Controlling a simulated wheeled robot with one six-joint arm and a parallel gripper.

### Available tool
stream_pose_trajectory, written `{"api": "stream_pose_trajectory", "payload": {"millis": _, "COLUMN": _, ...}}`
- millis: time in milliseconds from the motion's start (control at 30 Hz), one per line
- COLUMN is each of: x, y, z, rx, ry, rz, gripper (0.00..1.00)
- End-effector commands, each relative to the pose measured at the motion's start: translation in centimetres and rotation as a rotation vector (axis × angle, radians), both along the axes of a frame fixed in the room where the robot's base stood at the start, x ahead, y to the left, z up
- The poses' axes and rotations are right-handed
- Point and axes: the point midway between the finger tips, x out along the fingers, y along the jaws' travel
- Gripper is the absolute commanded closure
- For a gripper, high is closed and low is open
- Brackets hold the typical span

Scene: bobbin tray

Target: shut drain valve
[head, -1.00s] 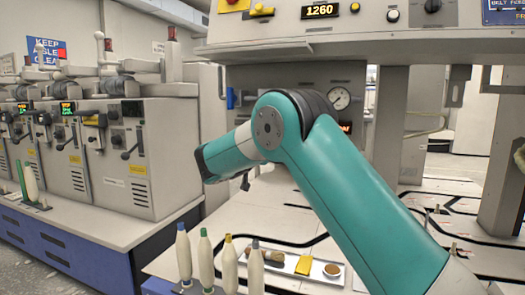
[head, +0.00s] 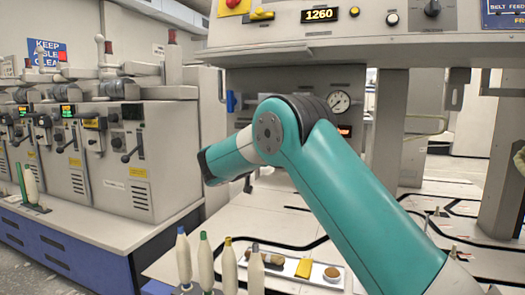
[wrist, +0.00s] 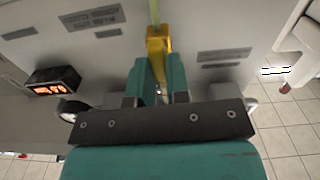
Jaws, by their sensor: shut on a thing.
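In the wrist view, my gripper (wrist: 160,76) has its two teal fingers closed around a yellow valve handle (wrist: 157,44) on a pale grey panel. The handle's upper part stands clear of the fingers, and a thin pale green-yellow strip runs from its top to the picture's edge. The fingers hide its lower part. In the head view, my teal arm hides the gripper and the held handle.
A red-digit display (wrist: 52,82) sits left of the gripper. A white bobbin tray (head: 335,282) with a yellow item lies on the bench, with several bobbins (head: 206,262) standing before it. A grey machine (head: 135,165) stands left. An overhead panel (head: 375,40) spans above.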

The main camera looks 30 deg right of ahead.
Motion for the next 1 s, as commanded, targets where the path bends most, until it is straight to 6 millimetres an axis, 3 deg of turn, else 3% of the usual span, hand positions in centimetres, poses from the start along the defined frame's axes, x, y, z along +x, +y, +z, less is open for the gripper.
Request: {"api": "stream_pose_trajectory", "payload": {"millis": 1000, "x": 0.26, "y": 0.27, "z": 0.37, "rx": -0.542, "ry": 0.697, "rz": 0.001, "gripper": 1.00}}
